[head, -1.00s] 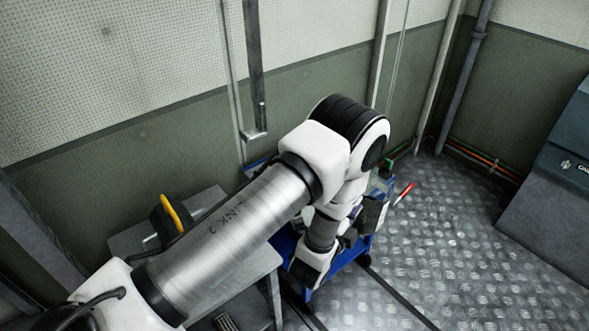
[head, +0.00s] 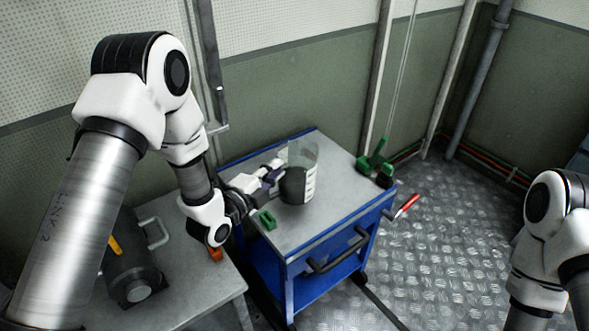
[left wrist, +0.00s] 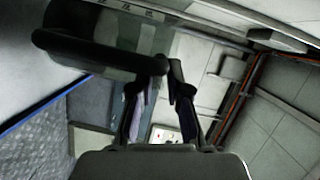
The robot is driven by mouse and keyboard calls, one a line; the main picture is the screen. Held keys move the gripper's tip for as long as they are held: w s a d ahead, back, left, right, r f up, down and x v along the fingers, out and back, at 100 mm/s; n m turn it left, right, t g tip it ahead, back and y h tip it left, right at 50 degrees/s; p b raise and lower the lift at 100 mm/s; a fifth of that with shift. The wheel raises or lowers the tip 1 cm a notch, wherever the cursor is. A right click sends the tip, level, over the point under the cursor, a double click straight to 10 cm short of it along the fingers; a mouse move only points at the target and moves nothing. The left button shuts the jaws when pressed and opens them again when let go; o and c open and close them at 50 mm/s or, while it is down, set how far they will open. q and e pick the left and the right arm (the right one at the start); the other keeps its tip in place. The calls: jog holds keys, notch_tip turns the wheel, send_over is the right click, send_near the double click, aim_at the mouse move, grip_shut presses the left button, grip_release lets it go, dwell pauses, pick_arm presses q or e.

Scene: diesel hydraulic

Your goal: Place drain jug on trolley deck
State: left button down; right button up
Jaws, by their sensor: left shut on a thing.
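The drain jug (head: 304,160) is a clear, graduated vessel with a dark part low on its left side. It stands upright over the grey deck of the blue trolley (head: 325,222); I cannot tell whether its base touches the deck. My left gripper (head: 271,177) reaches in from the left and is shut on the jug's handle side. In the left wrist view, the fingertips (left wrist: 166,75) close at the end of the jug's dark handle (left wrist: 85,52). My right arm shows at the right edge of the head view, but its gripper is out of frame.
A small green block (head: 267,220) lies on the deck near the gripper. A red-handled tool (head: 406,206) is beside the trolley. A grey bench (head: 190,278) with a dark cylinder (head: 131,272) stands at left.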

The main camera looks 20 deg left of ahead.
aim_at(298, 158)
pick_arm(q)
jog(key=x, duration=0.6)
jog(key=a+x, duration=0.1)
jog(key=x, duration=0.2)
jog(key=shift+w+f, duration=0.3)
jog(key=shift+w, duration=0.05)
notch_tip(298, 158, down, 3)
jog(key=shift+f, duration=0.1)
jog(key=c, duration=1.1)
grip_release()
jog(key=shift+s, duration=0.1)
jog(key=shift+c, duration=0.2)
jog(key=v, duration=1.2)
